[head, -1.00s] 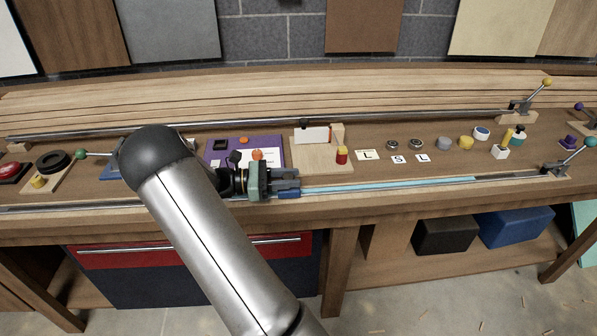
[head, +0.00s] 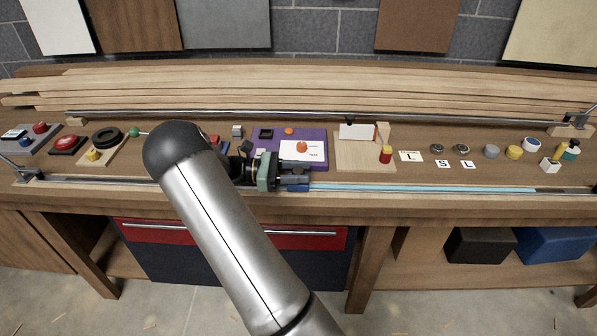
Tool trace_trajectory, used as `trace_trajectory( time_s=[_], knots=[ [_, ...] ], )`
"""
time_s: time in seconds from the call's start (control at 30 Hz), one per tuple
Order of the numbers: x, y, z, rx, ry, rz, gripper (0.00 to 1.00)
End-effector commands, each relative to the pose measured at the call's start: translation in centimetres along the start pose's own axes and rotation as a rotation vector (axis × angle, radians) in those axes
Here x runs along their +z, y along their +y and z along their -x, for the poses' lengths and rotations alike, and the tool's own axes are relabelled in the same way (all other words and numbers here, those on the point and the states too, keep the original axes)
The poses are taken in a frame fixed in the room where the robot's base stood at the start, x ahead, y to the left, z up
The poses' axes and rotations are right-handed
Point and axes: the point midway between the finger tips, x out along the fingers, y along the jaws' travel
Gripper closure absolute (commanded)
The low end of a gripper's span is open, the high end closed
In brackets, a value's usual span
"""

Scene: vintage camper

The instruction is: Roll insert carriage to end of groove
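A long narrow groove (head: 105,183) with metal edges runs along the bench's front edge. A light blue strip (head: 420,188) lies in its right part, from my gripper to near the right side of the picture. A small darker blue block (head: 297,188), which looks like the insert carriage, sits at the strip's left end. My gripper (head: 297,176) points right, its dark fingers just above and against this block. Whether the fingers are closed on it is too small to tell. The groove left of my gripper shows no blue strip. My arm hides a short stretch of it.
A lever clamp (head: 27,174) stands at the groove's left end. Behind the groove are a black ring on a board (head: 106,137), a purple panel (head: 318,135), a wooden block stand (head: 362,155) and several small knobs. Stacked planks (head: 300,85) lie behind a metal rail.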

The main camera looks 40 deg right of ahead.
Motion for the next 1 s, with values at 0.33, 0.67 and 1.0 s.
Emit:
trace_trajectory(
  time_s=[0.33, 0.67, 1.0],
  knots=[
    [0.0, 0.0, 0.1, 0.0, 0.001, 0.0, 0.49],
    [-0.3, 0.1, 5.4, 0.005, 0.002, -0.003, 0.49],
    [-0.3, 0.1, 13.5, 0.004, 0.001, -0.003, 0.49]
  ],
)
